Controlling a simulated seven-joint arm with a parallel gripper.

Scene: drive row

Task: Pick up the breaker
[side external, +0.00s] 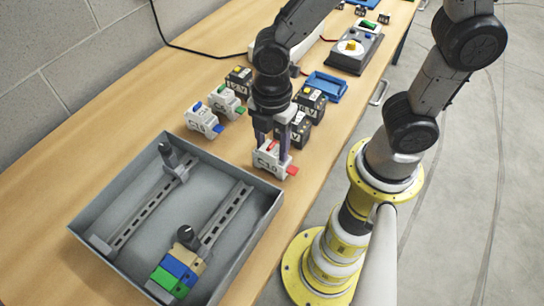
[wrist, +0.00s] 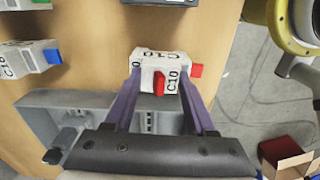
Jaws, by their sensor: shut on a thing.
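A white breaker marked C10 with a red lever and a red tab (side external: 266,163) is upright near the table's front edge, beside the grey tray's right corner. My gripper (side external: 270,141) points down with its purple fingers shut on this breaker. In the wrist view the breaker (wrist: 150,61) sits between the two fingertips (wrist: 163,82). I cannot tell whether its base touches the table. Two other white breakers stand to the left, one with a blue tab (side external: 202,122) and one with a green tab (side external: 226,101).
A grey tray (side external: 271,203) holds two slotted rails (side external: 140,211); coloured blocks sit on the near rail. Several black modules (side external: 311,103) stand behind my gripper. Left table is clear.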

